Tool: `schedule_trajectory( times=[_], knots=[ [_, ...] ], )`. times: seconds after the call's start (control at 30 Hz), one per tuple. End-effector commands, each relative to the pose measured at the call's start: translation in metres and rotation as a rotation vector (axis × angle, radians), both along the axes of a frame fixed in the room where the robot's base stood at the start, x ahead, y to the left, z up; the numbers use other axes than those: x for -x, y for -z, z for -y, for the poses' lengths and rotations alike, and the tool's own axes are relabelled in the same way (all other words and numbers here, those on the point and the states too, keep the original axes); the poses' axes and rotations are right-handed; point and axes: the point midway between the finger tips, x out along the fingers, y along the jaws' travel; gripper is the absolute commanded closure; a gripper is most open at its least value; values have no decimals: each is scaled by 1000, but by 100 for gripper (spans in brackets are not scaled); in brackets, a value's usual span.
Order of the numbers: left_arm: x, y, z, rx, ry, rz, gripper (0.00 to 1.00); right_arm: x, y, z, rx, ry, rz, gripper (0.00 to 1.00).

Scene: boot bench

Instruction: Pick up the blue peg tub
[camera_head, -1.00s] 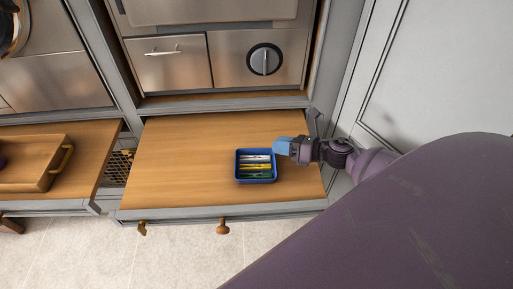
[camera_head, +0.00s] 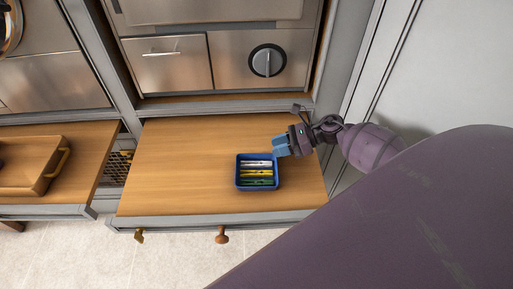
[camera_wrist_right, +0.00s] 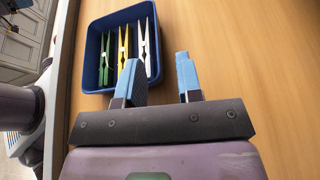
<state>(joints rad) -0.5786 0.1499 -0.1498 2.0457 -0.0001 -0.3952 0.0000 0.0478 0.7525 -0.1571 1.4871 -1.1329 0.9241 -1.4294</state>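The blue peg tub (camera_head: 240,184) sits upright on a wooden surface, with white, yellow and green pegs lying in it. It also shows in the right wrist view (camera_wrist_right: 92,75), ahead of the fingers and to the left. My right gripper (camera_head: 279,148) is beside the tub's upper right corner in the head view. In the right wrist view my right gripper (camera_wrist_right: 158,75) is open with nothing between its blue fingertips. The left fingertip is close to the tub's near right corner; I cannot tell whether they touch. My left gripper is not in view.
The wooden surface (camera_head: 180,165) left of the tub is clear. A wooden tray (camera_head: 30,165) with a handle stands on the neighbouring surface at the left. Steel cabinet fronts with a round knob (camera_head: 267,61) rise behind. A grey panel (camera_head: 440,70) stands at the right.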

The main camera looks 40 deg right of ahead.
Motion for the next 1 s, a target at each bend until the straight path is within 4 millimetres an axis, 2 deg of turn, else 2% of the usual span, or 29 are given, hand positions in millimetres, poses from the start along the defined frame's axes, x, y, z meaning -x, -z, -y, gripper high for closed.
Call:
schedule_trajectory(
  times=[0.17,0.43,0.7,0.93,1.0],
  knots=[
    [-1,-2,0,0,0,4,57,-5,4,-11,-4,1,1,67],
    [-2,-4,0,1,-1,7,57,-19,17,-40,-3,0,1,67],
    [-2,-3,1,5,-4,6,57,-20,21,-44,-1,1,-2,67],
    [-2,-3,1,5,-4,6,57,-20,22,-44,1,2,-3,100],
    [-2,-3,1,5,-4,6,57,-20,22,-44,0,1,-3,100]
  ],
)
